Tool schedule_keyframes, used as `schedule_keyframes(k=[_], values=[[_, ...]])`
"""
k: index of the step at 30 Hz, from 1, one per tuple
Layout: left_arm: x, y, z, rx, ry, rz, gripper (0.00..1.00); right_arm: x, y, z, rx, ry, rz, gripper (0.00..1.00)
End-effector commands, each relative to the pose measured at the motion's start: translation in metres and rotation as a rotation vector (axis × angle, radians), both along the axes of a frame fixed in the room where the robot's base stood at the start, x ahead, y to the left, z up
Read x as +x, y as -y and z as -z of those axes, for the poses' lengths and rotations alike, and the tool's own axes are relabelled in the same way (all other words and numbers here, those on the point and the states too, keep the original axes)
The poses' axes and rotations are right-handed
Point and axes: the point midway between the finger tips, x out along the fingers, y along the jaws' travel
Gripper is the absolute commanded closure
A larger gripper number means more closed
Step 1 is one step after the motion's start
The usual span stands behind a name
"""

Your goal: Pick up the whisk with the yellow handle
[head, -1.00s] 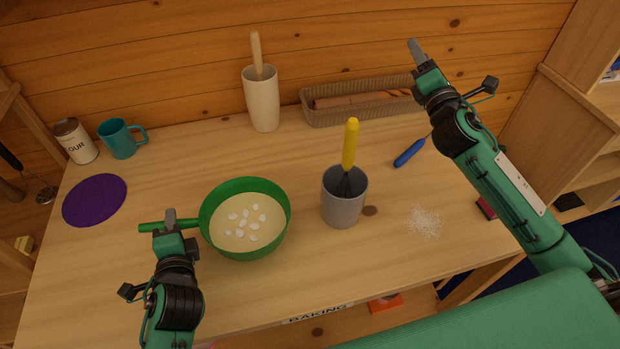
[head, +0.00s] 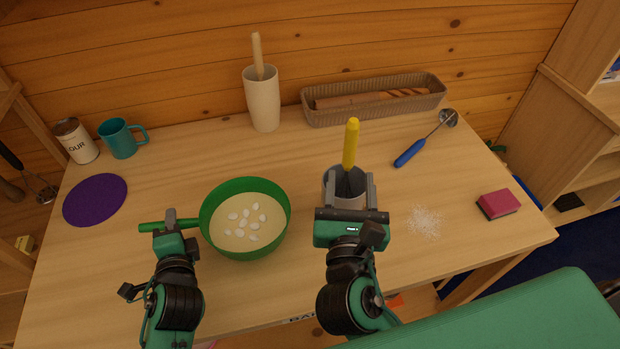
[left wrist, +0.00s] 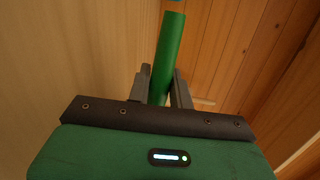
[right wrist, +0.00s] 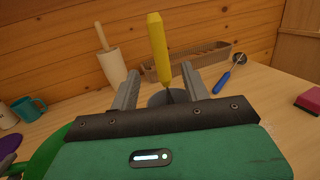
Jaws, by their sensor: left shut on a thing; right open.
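The whisk with the yellow handle (head: 351,144) stands in a grey cup (head: 335,178), handle up and leaning slightly. Its wires are mostly inside the cup. My right gripper (head: 352,184) is open in front of the cup. In the right wrist view the yellow handle (right wrist: 158,48) rises beyond and between the open fingers (right wrist: 160,88); I see no contact. My left gripper (head: 172,222) is shut on the green handle (head: 154,227) of a green bowl (head: 212,236), which holds pale batter with several white pieces. The left wrist view shows the green handle (left wrist: 167,58) between the fingers.
A white crock (head: 264,105) with a wooden tool and a woven basket (head: 312,117) stand at the back. A blue-handled ladle (head: 410,153), white powder (head: 424,222) and a pink sponge (head: 499,203) lie right. A teal mug (head: 118,140), flour can (head: 80,143) and purple mat (head: 95,200) are left.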

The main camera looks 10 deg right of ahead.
Motion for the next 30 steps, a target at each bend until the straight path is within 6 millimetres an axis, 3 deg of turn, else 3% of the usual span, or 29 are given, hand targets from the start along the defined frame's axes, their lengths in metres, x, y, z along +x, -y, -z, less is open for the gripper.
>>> schedule_keyframes(k=[7, 15, 23, 30], values=[[0.0, 0.0, -0.002, -0.003, 0.003, 0.001, 1.0, 0.0, -0.005, 0.014, 0.013, -0.077, 0.014, 0.53], [0.0, 0.0, -0.002, -0.003, 0.003, 0.001, 1.0, 0.04, 0.01, 0.014, 0.012, -0.076, 0.013, 0.53], [0.0, 0.0, -0.002, -0.003, 0.003, 0.001, 1.0, 0.059, 0.017, 0.014, 0.013, -0.077, 0.012, 0.53], [0.0, 0.0, -0.001, -0.003, 0.003, 0.001, 1.0, 0.091, 0.031, 0.013, 0.01, -0.075, 0.013, 0.53]])
